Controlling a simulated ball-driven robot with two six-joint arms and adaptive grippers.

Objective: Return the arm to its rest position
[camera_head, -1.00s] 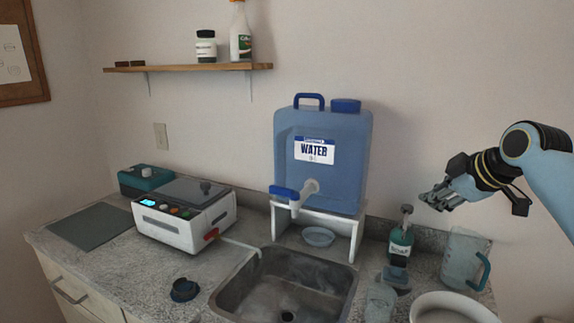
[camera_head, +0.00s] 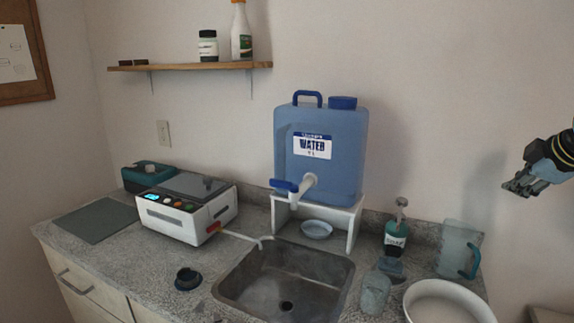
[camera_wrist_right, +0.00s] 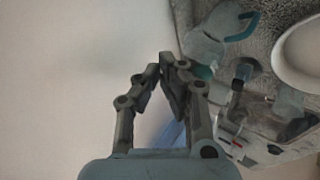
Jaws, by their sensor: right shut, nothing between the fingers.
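My right gripper (camera_head: 520,186) is at the right edge of the head view, in the air above the counter's right end. It is shut and empty. In the right wrist view its fingers (camera_wrist_right: 163,72) come together in front of the pale wall, with nothing between them. Most of my right arm is outside the head view. My left gripper does not show.
The counter holds a blue water container (camera_head: 322,160) on a white stand, a sink (camera_head: 240,290), a white machine (camera_head: 185,222), a green pump bottle (camera_head: 396,238), a clear pitcher (camera_head: 455,248) and a white bowl (camera_head: 450,288). The wall beside my gripper is bare.

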